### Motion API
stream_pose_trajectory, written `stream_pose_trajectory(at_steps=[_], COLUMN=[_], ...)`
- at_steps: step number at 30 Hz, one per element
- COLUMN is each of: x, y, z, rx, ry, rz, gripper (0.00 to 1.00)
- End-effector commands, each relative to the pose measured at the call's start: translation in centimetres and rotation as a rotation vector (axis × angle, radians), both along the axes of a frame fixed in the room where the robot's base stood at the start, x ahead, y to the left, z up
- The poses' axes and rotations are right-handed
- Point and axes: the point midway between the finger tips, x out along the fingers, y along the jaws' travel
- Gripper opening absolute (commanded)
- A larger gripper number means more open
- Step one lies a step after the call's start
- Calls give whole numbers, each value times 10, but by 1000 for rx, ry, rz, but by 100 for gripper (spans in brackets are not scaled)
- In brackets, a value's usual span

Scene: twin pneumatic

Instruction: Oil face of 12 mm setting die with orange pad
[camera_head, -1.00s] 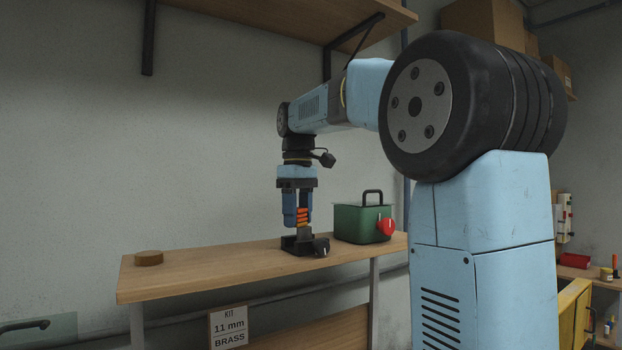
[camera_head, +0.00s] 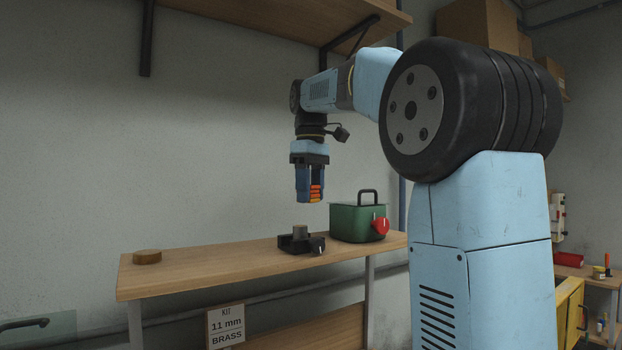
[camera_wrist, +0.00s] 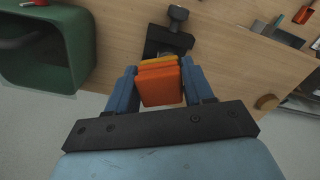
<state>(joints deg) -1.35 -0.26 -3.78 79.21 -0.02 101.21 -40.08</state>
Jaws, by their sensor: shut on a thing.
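My gripper (camera_head: 311,198) points down above the bench, shut on an orange pad (camera_head: 316,191) with stacked bands. In the wrist view, the orange pad (camera_wrist: 160,86) sits between my two blue fingers. A short grey cylinder, seemingly the setting die (camera_head: 300,231), stands upright in a black holder (camera_head: 290,244) on the bench. The pad is above it, with a clear gap between.
A green box (camera_head: 350,226) with a handle and red knob (camera_head: 381,226) stands right of the holder. A wooden disc (camera_head: 147,257) lies at the left of the bench (camera_head: 215,268). A sign (camera_head: 226,327) below reads "KIT 11 mm BRASS". The bench between disc and holder is clear.

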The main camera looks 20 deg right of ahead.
Motion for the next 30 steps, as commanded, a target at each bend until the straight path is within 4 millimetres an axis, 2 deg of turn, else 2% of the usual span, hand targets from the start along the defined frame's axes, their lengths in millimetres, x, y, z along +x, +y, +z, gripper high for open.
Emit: stream_pose_trajectory(at_steps=[6, 10, 30], x=[0, 0, 0], y=[2, 3, 3], z=[20, 26, 27], rx=[0, 0, 0], ry=[-1, 0, 0], rz=[4, 5, 5], gripper=[19, 19, 19])
